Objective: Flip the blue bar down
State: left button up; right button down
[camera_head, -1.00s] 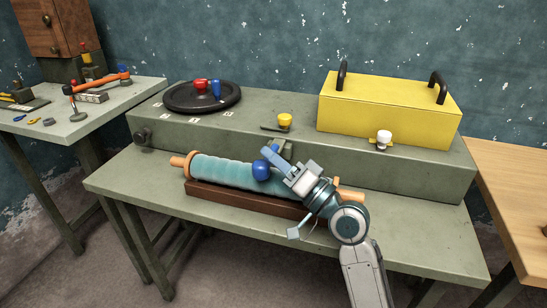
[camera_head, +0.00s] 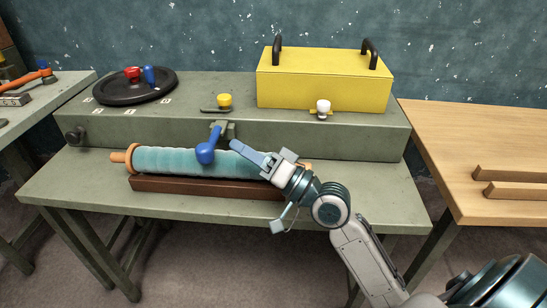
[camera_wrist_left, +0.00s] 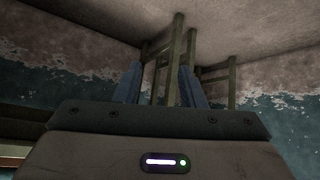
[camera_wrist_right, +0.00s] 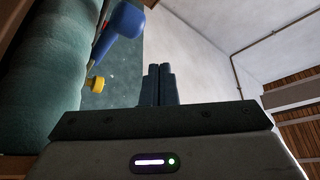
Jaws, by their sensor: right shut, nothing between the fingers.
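The blue bar (camera_head: 214,138) is a short lever with a round blue knob (camera_head: 205,153), mounted on a bracket on the front face of the green box. It slants down and toward me, its knob in front of the teal roller. The bar also shows at the top of the right wrist view (camera_wrist_right: 122,22). My right gripper (camera_head: 236,147) is shut and empty, just right of the knob, with a small visible gap, pointing left. Its closed fingers show in the right wrist view (camera_wrist_right: 157,85). My left gripper (camera_wrist_left: 160,85) is open and empty, facing table legs and wall; the head view does not show it.
The teal roller (camera_head: 170,159) lies on a brown base (camera_head: 165,185) in front of the green box (camera_head: 340,140). A yellow lidded box (camera_head: 325,85), a yellow knob (camera_head: 224,100), a white knob (camera_head: 323,107) and a black disc (camera_head: 120,90) sit on top. A wooden table (camera_head: 460,150) stands right.

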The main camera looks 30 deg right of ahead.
pick_arm(q)
jog(key=shift+s+a+r+g+y+p, duration=0.3)
jog(key=shift+a+r+g+p, duration=0.3)
jog(key=shift+r+g+p, duration=0.2)
pick_arm(e)
jog(key=s+d, duration=0.3)
jog(key=s, duration=0.2)
jog(key=shift+s+d, duration=0.25)
jog(key=shift+d, duration=0.1)
pick_arm(q)
jog(key=shift+s+f, duration=0.1)
jog(key=shift+f, duration=0.05)
